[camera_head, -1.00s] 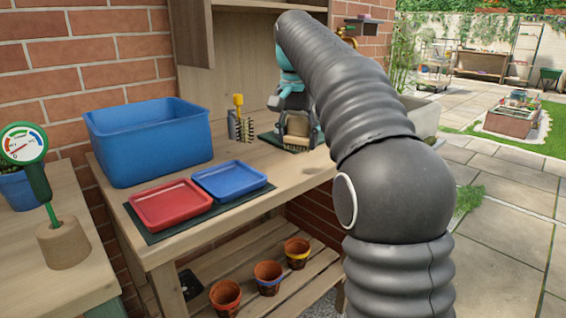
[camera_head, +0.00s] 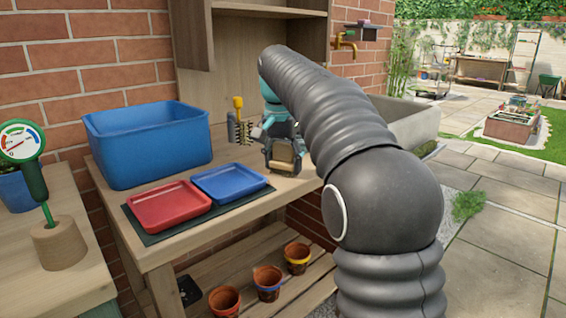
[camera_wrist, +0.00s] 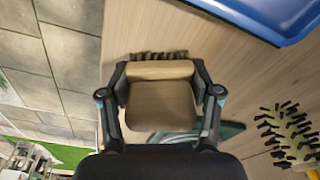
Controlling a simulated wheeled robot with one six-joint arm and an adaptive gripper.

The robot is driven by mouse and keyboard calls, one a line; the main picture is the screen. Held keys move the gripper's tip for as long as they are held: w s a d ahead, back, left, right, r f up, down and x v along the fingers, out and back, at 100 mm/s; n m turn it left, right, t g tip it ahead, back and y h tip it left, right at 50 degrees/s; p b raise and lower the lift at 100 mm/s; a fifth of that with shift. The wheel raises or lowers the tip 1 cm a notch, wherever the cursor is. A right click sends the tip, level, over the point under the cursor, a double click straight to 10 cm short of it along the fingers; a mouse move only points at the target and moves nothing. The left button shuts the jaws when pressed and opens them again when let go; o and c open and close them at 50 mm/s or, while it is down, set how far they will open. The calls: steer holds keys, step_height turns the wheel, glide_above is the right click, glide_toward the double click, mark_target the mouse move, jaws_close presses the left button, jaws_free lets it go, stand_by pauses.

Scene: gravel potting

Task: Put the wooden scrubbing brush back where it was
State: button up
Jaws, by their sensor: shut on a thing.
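My gripper (camera_head: 283,148) is shut on the wooden scrubbing brush (camera_wrist: 160,108), a tan block with dark bristles along its far edge in the wrist view. In the head view the brush (camera_head: 285,153) shows as a tan patch between the fingers, over the right part of the bench. Whether it touches the bench top is hard to tell. A dark green mat (camera_wrist: 222,130) lies partly hidden behind the brush and gripper in the wrist view. In the head view my arm hides it.
A blue tray (camera_head: 230,182), a red tray (camera_head: 170,205) and a large blue tub (camera_head: 150,145) stand to the left. A stone sink (camera_head: 408,122) is at right.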

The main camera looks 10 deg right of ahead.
mark_target(281, 164)
steer(key=shift+f, duration=0.15)
steer(key=o, duration=1.3)
steer(key=r+p, duration=0.1)
steer(key=r, duration=0.3)
steer(key=r+p, duration=0.1)
steer(key=r, duration=0.3)
steer(key=s+a+r+p, duration=0.1)
steer(key=r, duration=0.3)
steer(key=shift+s+r, duration=0.1)
steer(key=shift+r, duration=0.05)
steer(key=shift+s+d, duration=0.1)
